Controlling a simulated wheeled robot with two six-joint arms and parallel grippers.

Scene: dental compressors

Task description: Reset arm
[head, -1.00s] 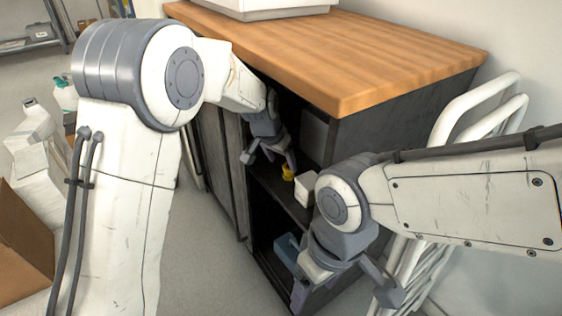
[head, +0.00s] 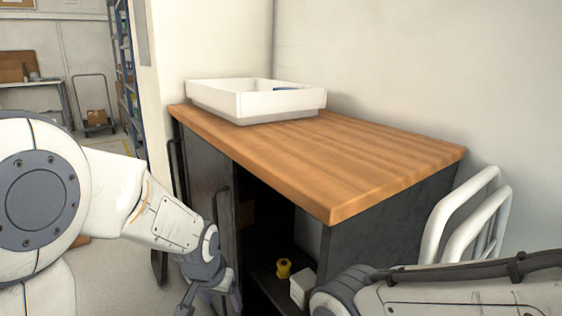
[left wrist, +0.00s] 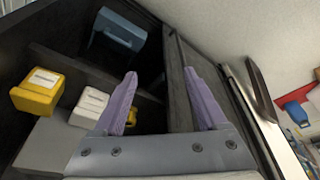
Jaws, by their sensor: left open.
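My left gripper (head: 208,296) is at the lower left of the head view, in front of the open cabinet (head: 388,220). In the left wrist view its two purple fingers (left wrist: 160,100) stand apart with nothing between them. The cabinet's shelf and door show beyond the fingers. My right arm (head: 440,290) comes in at the lower right of the head view.
A yellow object (head: 283,268) and a white box (head: 302,287) sit on the cabinet shelf. A blue bin (left wrist: 118,32) shows in the wrist view. A white tray (head: 255,108) stands on the wooden top (head: 350,165). White rails (head: 470,215) stand at right.

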